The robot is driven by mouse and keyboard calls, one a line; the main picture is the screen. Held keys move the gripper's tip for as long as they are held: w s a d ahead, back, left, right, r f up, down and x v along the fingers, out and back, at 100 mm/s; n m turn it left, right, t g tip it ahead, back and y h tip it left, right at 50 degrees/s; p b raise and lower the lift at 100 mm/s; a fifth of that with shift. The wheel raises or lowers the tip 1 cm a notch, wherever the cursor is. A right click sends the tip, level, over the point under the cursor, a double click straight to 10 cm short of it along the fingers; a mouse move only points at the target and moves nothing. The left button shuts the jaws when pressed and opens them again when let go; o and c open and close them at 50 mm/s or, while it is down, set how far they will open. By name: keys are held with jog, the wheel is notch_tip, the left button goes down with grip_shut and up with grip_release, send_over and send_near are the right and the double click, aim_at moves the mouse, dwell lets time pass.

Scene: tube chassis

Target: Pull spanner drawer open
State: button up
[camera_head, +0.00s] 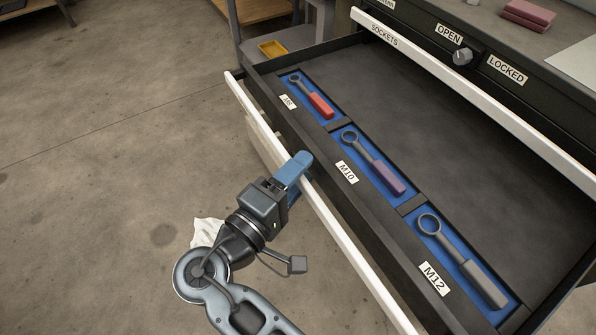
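The spanner drawer (450,120) stands pulled far out of the dark cabinet, its inside exposed. A long white pull strip (345,243) runs along its front edge. My gripper (300,178) is at this strip near the middle, with its blue fingers on either side of the strip and seemingly closed on it; the lower finger is mostly hidden. Inside, blue recesses hold a red-handled spanner (318,104) by the M8 label, a purple-handled spanner (385,178) by the M10 label, and a grey-handled spanner (480,281) by the M12 label.
Above is a shut drawer labelled SOCKETS (384,36). A knob (462,57) sits between the OPEN and LOCKED labels, its pointer hard to read. A yellow tray (272,48) lies on a bench behind. A pale cloth (206,231) lies on the floor. The floor at left is clear.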

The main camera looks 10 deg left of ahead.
jog(key=shift+o, duration=0.4)
jog(key=shift+s+a, duration=0.1)
jog(key=v, duration=0.7)
jog(key=shift+s, duration=0.3)
jog(key=shift+a, duration=0.15)
